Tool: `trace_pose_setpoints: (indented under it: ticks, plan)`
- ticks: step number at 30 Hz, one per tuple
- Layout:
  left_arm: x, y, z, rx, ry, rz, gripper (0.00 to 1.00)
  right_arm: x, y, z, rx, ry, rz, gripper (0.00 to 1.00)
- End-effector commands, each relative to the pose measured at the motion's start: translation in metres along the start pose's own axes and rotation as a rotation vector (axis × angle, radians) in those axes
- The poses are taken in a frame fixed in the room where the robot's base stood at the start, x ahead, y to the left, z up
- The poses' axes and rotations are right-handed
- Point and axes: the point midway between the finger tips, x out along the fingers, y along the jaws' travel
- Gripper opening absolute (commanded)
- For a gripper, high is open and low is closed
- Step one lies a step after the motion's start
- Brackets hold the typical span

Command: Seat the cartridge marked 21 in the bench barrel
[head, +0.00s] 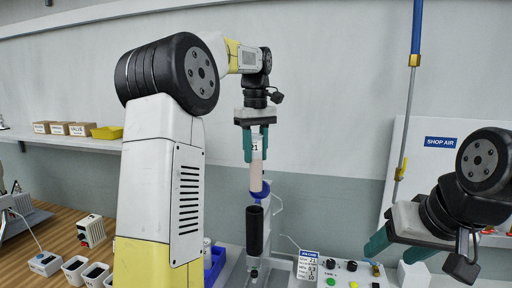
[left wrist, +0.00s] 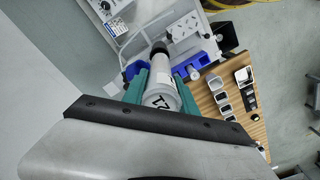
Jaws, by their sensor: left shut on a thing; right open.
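My left gripper (head: 256,146) is shut on the cartridge marked 21 (head: 256,174), a pale tube with a white label, held upright. The cartridge also shows between the green fingers in the left wrist view (left wrist: 163,97). The black bench barrel (head: 255,232) stands upright below it. The cartridge's lower end, near a blue part (head: 259,190), is just above the barrel's mouth in the head view; I cannot tell whether they touch. My right gripper (head: 388,243) is open and empty at the lower right, apart from the barrel.
A control panel (head: 345,272) with coloured buttons and a small sign (head: 308,265) stand right of the barrel. A blue bin (head: 215,263) is left of it. Several small cups (head: 74,268) sit on the wooden bench. A shelf (head: 60,138) holds boxes.

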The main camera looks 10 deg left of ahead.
Motion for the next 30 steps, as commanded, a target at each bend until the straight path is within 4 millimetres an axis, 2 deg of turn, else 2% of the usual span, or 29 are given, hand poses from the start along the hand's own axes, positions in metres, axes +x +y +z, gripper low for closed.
trace_pose_setpoints:
  ticks: [5, 21, 30]
  plan:
    - [0.003, 0.000, 0.000, 0.001, 0.001, 0.001, 0.00, 0.000, 0.000, 0.000, 0.000, 0.000, 0.000, 0.59]
    - [0.046, 0.000, 0.000, 0.000, 0.001, 0.000, 0.00, 0.000, 0.000, 0.000, 0.000, 0.000, 0.000, 0.59]
    - [0.052, 0.000, 0.000, 0.001, 0.001, 0.001, 0.00, 0.000, 0.000, 0.000, 0.000, 0.000, 0.000, 0.59]
